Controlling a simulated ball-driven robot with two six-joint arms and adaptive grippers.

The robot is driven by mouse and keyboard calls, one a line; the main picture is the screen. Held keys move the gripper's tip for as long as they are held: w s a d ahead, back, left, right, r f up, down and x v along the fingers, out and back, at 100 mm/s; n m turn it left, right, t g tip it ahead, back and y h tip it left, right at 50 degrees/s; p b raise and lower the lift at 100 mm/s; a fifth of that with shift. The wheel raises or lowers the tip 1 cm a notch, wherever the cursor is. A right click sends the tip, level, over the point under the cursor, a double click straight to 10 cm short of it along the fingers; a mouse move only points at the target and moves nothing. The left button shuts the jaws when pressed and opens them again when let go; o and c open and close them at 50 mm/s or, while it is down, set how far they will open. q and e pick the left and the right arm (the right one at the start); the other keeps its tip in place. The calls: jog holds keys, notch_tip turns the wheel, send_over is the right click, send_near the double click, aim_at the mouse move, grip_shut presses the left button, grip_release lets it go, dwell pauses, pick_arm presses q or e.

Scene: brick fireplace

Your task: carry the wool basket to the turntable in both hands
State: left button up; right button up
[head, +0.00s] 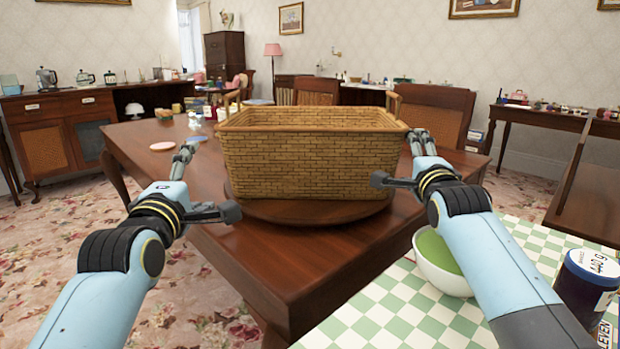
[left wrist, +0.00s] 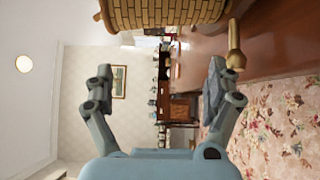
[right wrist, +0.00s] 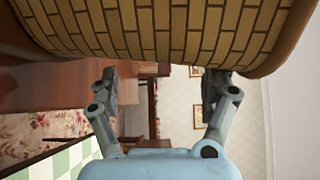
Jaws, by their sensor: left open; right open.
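The woven wool basket (head: 312,160) stands upright over the round brown wooden turntable (head: 310,213) on the table and appears to rest on it. My right gripper (head: 399,160) is open by the right end; the basket (right wrist: 180,30) fills the top of the right wrist view.
The dark wooden table (head: 300,260) carries a pink disc (head: 162,146) and small items at its far left. Chairs stand behind.

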jog(key=s, duration=1.2)
jog(key=shift+f, duration=0.1)
